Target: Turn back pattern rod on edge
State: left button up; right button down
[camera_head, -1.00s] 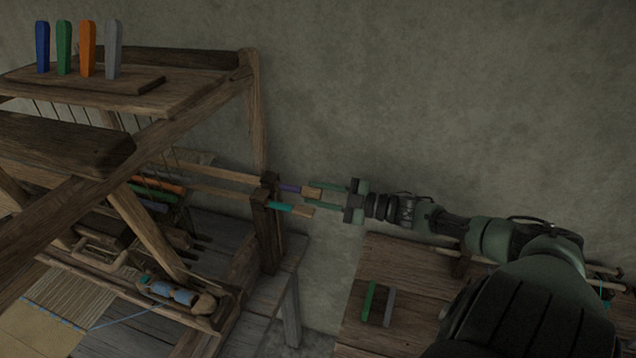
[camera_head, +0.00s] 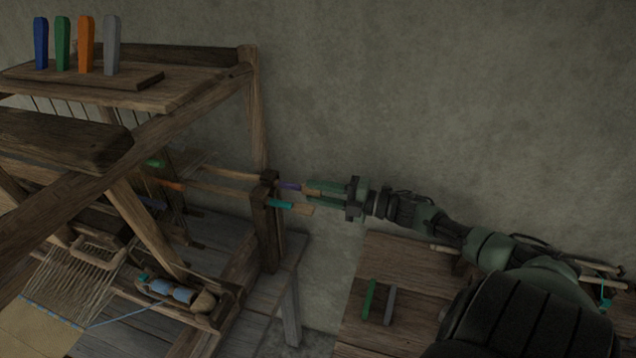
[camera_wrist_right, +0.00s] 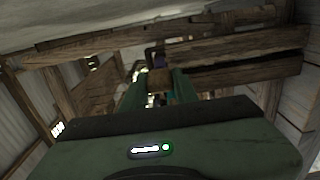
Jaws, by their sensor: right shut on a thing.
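Two pattern rods stick out of the right side of the loom. The back one has a purple band (camera_head: 289,186) and a pale wooden end; the front one has a teal band (camera_head: 279,204) and a pale end (camera_head: 303,210). My right gripper (camera_head: 314,190) is shut on the end of the purple-banded rod, just outside the loom post. In the right wrist view the wooden rod end (camera_wrist_right: 159,78) sits between the two green fingers, which partly hide it. I cannot tell the rod's turn about its axis. My left gripper is not in view.
The loom post (camera_head: 265,230) stands just left of the rod ends. A wooden table (camera_head: 405,262) at the lower right bears a green stick (camera_head: 369,299) and a grey stick (camera_head: 390,305). Several coloured pegs stand on the loom's top shelf (camera_head: 150,98).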

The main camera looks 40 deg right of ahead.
dwell(0.4)
jog(key=c, duration=1.4)
grip_release()
jog(key=shift+o, duration=0.2)
jog(key=shift+s, duration=0.15)
jog(key=v, duration=0.7)
jog(key=shift+s+d+b, duration=0.15)
jog(key=shift+s+b, duration=0.1)
jog(key=shift+b, duration=0.1)
